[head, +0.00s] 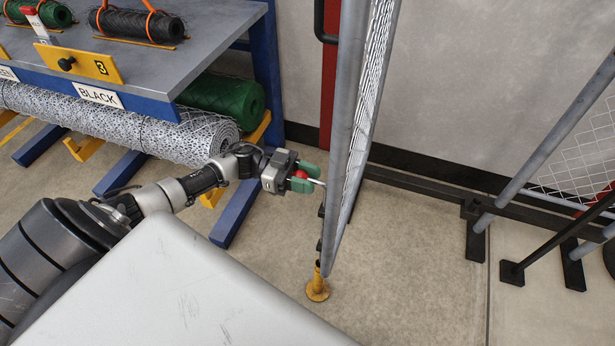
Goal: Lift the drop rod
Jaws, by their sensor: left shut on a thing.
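The chain-link gate leaf (345,130) stands upright, seen nearly edge-on, right of my left arm. My left gripper (305,178), with green finger pads, is shut on a small red grip at the gate's near edge. A short silver bar runs from this grip to the gate frame. It appears to be the drop rod's handle. The drop rod (319,252) shows as a dark upright piece low beside the gate frame, above a yellow floor socket (318,288). I cannot tell whether its tip is inside the socket. The gate frame hides part of the rod. My right gripper is not in view.
A grey-topped bench (215,30) with blue legs stands at the left, with wire mesh rolls (130,125) on its lower rack. Another fence panel (560,140) with dark braces stands at the right. Concrete floor is clear between.

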